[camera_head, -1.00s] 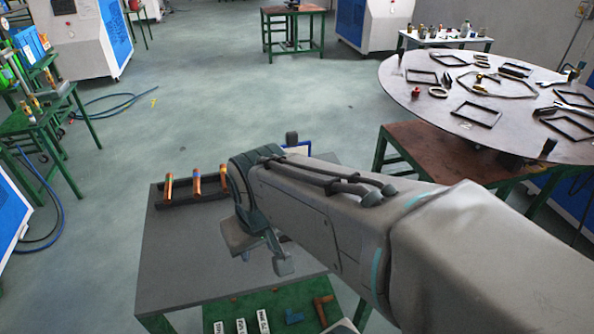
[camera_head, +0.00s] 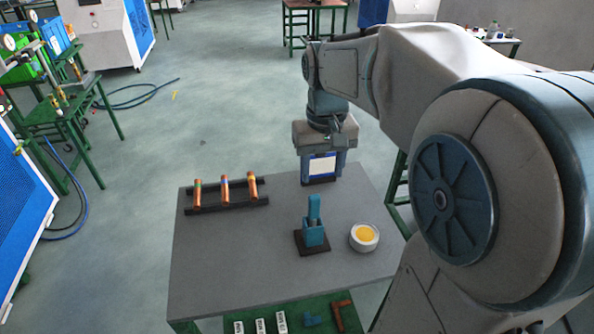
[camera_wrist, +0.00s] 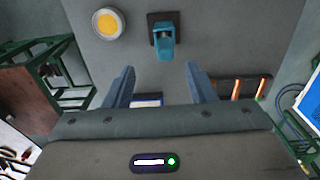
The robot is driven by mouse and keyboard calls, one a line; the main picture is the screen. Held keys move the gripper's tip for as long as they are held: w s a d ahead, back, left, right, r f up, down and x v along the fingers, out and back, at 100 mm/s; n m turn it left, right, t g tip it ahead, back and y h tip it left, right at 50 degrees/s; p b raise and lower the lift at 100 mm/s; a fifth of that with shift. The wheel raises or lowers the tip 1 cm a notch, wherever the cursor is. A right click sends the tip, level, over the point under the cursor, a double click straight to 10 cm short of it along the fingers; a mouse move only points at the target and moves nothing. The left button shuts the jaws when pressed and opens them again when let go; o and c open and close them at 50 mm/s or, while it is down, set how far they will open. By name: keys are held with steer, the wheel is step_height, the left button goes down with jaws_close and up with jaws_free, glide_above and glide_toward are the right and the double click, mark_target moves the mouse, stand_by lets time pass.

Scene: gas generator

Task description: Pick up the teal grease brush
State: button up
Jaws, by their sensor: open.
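The teal grease brush (camera_head: 314,209) stands upright in a teal holder (camera_head: 314,233) on a dark square base, on the grey table (camera_head: 270,272). In the wrist view, the brush (camera_wrist: 164,42) shows at the top middle, just beyond the gap between my fingertips. My gripper (camera_wrist: 160,67) is open with nothing between its fingers. In the head view it hangs above the back of the table, behind and apart from the brush; its fingertips are hard to make out there.
A white dish with yellow contents (camera_head: 364,237) stands right of the brush. A black rack with copper tubes (camera_head: 226,194) lies at the back left. A white, blue-edged panel (camera_head: 322,167) is near my gripper. Small parts lie on the green lower shelf (camera_head: 296,312).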

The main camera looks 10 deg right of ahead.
mark_target(314, 208)
steer(key=shift+w+d, duration=0.1)
steer(key=shift+w, duration=0.2)
step_height(314, 208, down, 8)
steer(key=shift+f, duration=0.15)
steer(key=f, duration=0.2)
steer(key=w+a+f, duration=0.1)
steer(key=f, duration=0.1)
steer(key=shift+p, duration=0.4)
steer(key=shift+f, duration=0.55)
steer(key=c, duration=1.1)
